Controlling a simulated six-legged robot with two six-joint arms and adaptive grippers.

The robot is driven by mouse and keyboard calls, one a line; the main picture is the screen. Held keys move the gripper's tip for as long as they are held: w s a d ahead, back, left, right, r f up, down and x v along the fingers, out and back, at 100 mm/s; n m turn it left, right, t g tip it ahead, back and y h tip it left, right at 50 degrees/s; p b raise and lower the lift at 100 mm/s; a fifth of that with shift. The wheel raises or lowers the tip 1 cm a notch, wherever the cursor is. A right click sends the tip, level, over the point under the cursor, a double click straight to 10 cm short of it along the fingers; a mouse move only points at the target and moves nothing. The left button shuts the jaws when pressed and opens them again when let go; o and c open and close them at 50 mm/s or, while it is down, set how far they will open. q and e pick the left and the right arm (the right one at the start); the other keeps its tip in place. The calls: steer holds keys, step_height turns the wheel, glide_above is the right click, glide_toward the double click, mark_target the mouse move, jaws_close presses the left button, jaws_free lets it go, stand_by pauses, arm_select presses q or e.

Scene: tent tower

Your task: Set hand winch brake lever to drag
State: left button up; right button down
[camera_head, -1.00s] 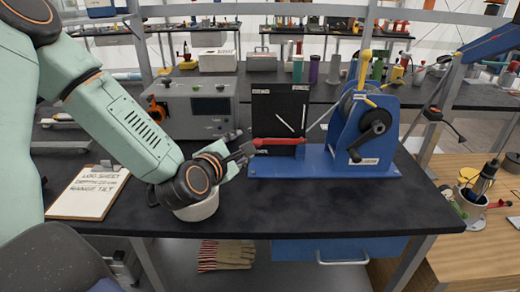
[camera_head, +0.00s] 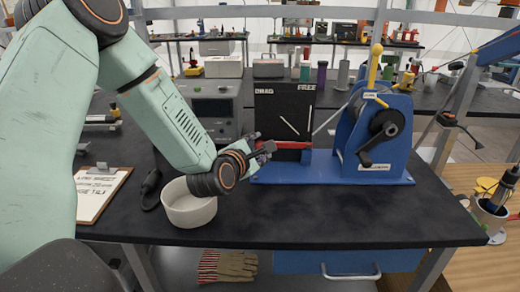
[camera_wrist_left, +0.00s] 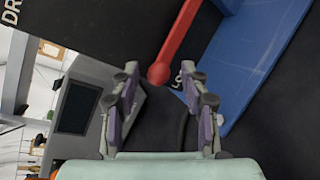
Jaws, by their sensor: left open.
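The blue hand winch (camera_head: 372,140) stands on a blue base plate (camera_head: 330,168) on the black bench. A black panel (camera_head: 283,105) beside it carries the words DRAG at left and FREE at right, with white marks. The red brake lever (camera_head: 292,145) lies about level across the panel's lower part, its end toward the left. My left gripper (camera_head: 265,147) is at that end. In the left wrist view the gripper (camera_wrist_left: 162,92) is open, and the lever's round red knob (camera_wrist_left: 158,74) sits between the fingertips, with gaps on both sides. My right gripper is not in view.
A white bowl (camera_head: 188,203) stands on the bench under my left wrist. A clipboard (camera_head: 100,190) lies at left. A grey instrument box (camera_head: 210,108) stands behind my arm. The bench front right of the bowl is clear.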

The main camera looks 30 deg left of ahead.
arm_select(q)
steer(key=shift+w+a, duration=0.2)
steer(key=shift+a, duration=0.05)
steer(key=shift+w+d+f, duration=0.1)
steer(key=shift+w, duration=0.05)
steer(key=shift+c, duration=0.3)
steer(key=shift+c, duration=0.9)
steer(key=c, duration=0.4)
jaws_close()
